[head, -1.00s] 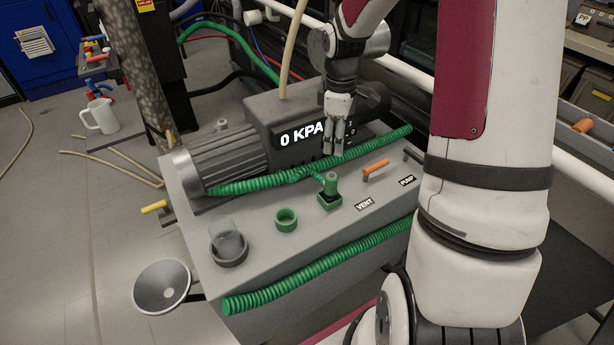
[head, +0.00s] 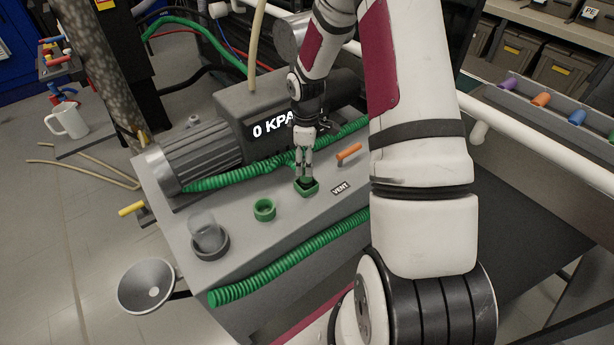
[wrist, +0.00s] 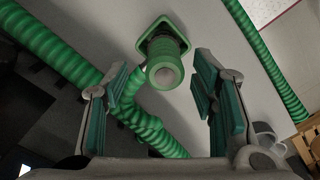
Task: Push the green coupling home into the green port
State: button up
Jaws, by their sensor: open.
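The green coupling (wrist: 164,72) has a pale round end and stands in the square green port (wrist: 153,46) in the wrist view; I cannot tell how deep it sits. In the head view the port (head: 311,190) is on the grey bench top, and my gripper mostly hides the coupling. My gripper (head: 305,178) points down right over the port. In the wrist view my gripper (wrist: 160,78) is open, one finger on each side of the coupling, with gaps on both sides. A green ribbed hose (wrist: 145,125) runs past below the coupling.
An orange lever (head: 349,152) is close on the right, above the VENT label (head: 340,188). The pump (head: 240,125), reading 0 KPA, stands behind. Another green hose (head: 290,260) runs along the front.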

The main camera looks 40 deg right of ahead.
aim_at(306, 183)
jog(key=shift+s+a+f+p, duration=0.15)
jog(key=shift+f+p, duration=0.15)
jog(key=shift+f, duration=1.6)
jog(key=shift+c, duration=0.4)
grip_shut()
jog(key=shift+r, duration=0.1)
